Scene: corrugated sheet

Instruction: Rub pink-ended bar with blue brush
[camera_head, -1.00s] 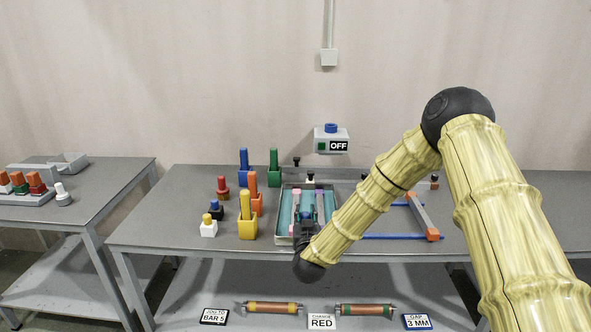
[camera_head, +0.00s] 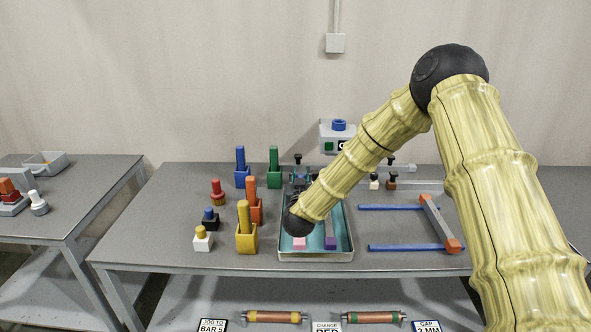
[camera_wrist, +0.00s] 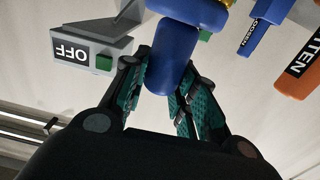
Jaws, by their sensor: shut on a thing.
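The pink-ended bar shows its pink end (camera_head: 298,243) at the front of a shallow metal tray (camera_head: 316,257). My forearm and black wrist cover the rest of it. In the wrist view my gripper (camera_wrist: 168,82) is shut on a blue handle (camera_wrist: 170,65), which looks like the blue brush. Its far end runs out of the top of that view. In the head view my gripper is over the tray, mostly hidden by my wrist. Whether the brush touches the bar cannot be told.
A purple-ended bar (camera_head: 331,243) lies to the right in the tray. A yellow tool holder (camera_head: 246,240) and other coloured holders stand left of it. A control box (camera_wrist: 88,52) reads OFF. A frame with blue rails (camera_head: 405,248) lies to the right.

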